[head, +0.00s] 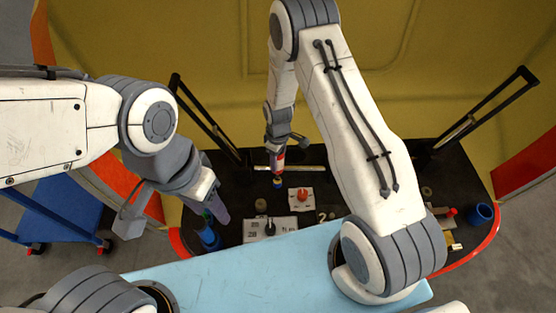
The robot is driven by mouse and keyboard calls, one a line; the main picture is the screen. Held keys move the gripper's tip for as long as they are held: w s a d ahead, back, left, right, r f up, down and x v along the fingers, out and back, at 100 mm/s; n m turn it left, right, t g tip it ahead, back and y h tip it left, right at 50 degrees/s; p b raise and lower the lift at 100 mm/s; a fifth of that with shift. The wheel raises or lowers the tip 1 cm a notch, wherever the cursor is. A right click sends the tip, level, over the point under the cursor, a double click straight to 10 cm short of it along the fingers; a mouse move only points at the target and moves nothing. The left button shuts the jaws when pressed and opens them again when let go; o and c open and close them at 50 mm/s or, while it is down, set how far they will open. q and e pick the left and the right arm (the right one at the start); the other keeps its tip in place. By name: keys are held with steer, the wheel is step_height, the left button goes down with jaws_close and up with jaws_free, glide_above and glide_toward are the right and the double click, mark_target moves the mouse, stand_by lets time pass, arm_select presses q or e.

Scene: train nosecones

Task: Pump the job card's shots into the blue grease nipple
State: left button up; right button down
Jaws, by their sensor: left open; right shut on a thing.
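My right gripper (278,139) is shut on a small upright tool (279,160) with a red and white body, above the black table. A small blue and yellow spot (278,182) shows at the tool's lower end. I cannot tell if it is the blue nipple, part of the tool, or whether they touch. A white plate with dark markings (256,228) lies in front; its markings are too small to read, and I cannot tell if it is the job card. My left gripper (172,220) is open and empty at the left, beside the table's left end.
A red part on a white square (301,197) sits right of the tool. A blue object (208,236) stands at the left end, a blue cup (482,214) at the right end. Black struts (205,118) rise at the back. A blue cart (60,215) stands left.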

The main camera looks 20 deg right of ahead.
steer(key=shift+r+p, duration=1.2)
steer(key=shift+r, duration=0.75)
